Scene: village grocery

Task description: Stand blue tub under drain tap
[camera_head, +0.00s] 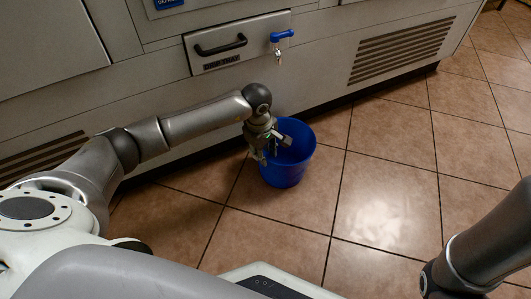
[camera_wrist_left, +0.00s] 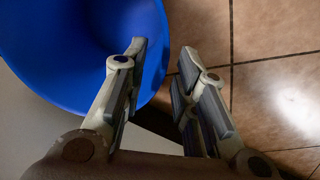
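The blue tub (camera_head: 284,175) stands upright on the tiled floor, close to the cabinet front. The drain tap (camera_head: 279,53) has a blue lever and sticks out from the cabinet above and behind the tub. My left gripper (camera_head: 276,148) is at the tub's near-left rim in the head view. In the left wrist view my left gripper (camera_wrist_left: 160,72) is open; one finger overlaps the blue tub (camera_wrist_left: 75,45) and the other is outside it, with the rim showing between them. I cannot tell whether a finger touches the wall. My right gripper is out of view.
The cabinet front (camera_head: 150,100) runs along the back, with a black-handled panel (camera_head: 215,55) left of the tap and a vent grille (camera_head: 400,48) to the right. The tiled floor (camera_head: 390,190) right of the tub is clear. My right arm shows at the lower right.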

